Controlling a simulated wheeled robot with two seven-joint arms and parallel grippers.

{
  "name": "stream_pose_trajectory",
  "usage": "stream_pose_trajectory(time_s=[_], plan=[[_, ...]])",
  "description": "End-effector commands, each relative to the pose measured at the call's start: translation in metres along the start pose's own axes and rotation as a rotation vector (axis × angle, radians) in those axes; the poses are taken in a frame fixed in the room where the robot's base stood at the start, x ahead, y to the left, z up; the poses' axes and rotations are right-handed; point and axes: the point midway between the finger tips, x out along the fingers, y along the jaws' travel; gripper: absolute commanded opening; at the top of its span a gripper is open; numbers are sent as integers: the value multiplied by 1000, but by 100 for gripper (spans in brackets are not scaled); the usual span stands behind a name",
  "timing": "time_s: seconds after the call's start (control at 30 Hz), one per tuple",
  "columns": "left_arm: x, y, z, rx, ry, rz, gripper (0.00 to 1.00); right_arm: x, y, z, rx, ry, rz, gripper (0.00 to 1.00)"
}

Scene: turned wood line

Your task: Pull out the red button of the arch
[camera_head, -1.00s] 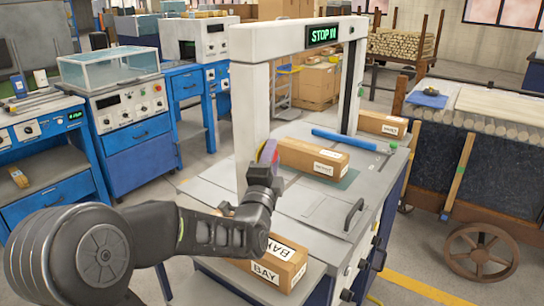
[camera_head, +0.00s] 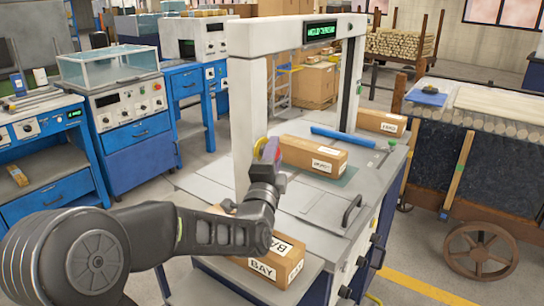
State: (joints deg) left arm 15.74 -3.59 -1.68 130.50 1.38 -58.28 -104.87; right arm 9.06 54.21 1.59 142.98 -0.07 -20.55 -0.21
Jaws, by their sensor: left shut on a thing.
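The white arch (camera_head: 243,110) stands over the grey bench, with a small green-lit display (camera_head: 321,31) on its top beam. The display text is too blurred to read with certainty. The red button (camera_head: 271,150) is on the near side of the arch's left post, with a bit of yellow beside it. My left gripper (camera_head: 267,160) is at the button, shut on it, and covers most of it. My right gripper is not in view.
A carton (camera_head: 312,157) lies under the arch, another (camera_head: 381,122) lies behind it, and a carton marked BAY (camera_head: 270,262) lies in front. A blue bar (camera_head: 343,137) lies across the bench. A wheeled wooden cart (camera_head: 480,180) stands right.

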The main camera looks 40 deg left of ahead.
Motion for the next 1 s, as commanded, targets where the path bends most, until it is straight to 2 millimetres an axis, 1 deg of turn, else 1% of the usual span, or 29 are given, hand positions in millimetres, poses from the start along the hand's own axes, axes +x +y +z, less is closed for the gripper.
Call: stream_pose_trajectory(time_s=[0.03, 0.23, 0.27, 0.5, 0.8, 0.87, 1.0], plan=[[-1, 2, -3, 0, 6, 2, 0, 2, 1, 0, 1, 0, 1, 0], [-1, 2, -5, 1, 10, 5, 0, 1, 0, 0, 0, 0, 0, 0], [-1, 2, -5, 1, 10, 5, 39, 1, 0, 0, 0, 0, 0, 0], [-1, 1, -3, 1, 7, 3, 59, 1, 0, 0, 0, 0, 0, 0], [-3, 1, -2, 1, 5, 2, 59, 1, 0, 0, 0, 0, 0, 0], [-6, 0, -2, 1, 5, 1, 59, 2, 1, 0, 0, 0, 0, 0], [-23, 1, -2, 1, 5, 0, 59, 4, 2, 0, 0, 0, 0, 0]])
